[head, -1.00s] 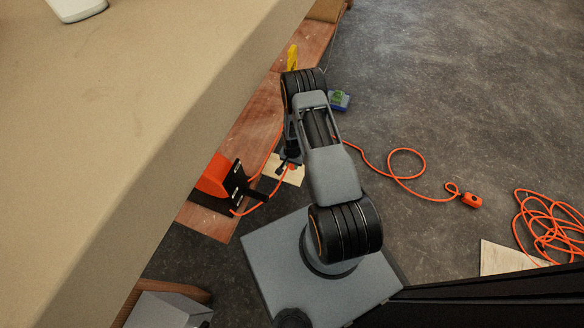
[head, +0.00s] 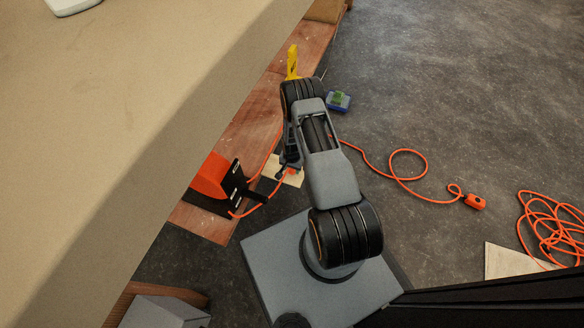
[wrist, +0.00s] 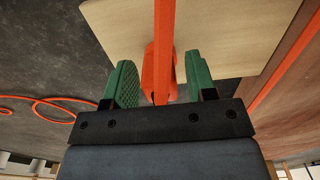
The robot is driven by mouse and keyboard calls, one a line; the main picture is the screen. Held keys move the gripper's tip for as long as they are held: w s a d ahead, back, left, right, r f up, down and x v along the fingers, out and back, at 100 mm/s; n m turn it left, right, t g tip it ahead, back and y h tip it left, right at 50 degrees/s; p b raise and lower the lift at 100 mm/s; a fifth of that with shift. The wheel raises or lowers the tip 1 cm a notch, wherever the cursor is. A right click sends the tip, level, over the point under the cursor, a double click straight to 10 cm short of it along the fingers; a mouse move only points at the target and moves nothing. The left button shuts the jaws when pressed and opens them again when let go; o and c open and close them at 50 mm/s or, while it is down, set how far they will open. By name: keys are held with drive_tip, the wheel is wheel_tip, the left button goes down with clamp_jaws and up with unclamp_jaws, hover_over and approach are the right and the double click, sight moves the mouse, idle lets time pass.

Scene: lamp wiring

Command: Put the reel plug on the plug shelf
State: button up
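My gripper (wrist: 160,90) has green finger pads and stands open in the wrist view. The orange reel plug (wrist: 149,78) shows between the fingers, with a gap on both sides. An orange cable (wrist: 164,22) rises from it, close to the camera. The pale wooden board (wrist: 115,28), likely the plug shelf, lies behind the plug; I cannot tell whether they touch. In the head view the gripper (head: 289,163) is over that board (head: 294,181), partly hidden by my arm. A small orange bit of the plug (head: 291,171) shows beside it.
The orange reel (head: 210,176) with a black bracket stands on a reddish plank (head: 205,222), left of the gripper. A large beige top (head: 130,120) overhangs at left. A yellow item (head: 292,60) and a blue-green box (head: 338,101) are beyond. Orange cord (head: 408,163) lies on the floor.

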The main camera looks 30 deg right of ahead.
drive_tip(key=shift+o, duration=0.3)
wheel_tip(320, 180, up, 12)
drive_tip(key=p, duration=0.5)
drive_tip(key=shift+r, duration=0.2)
idle(0.3)
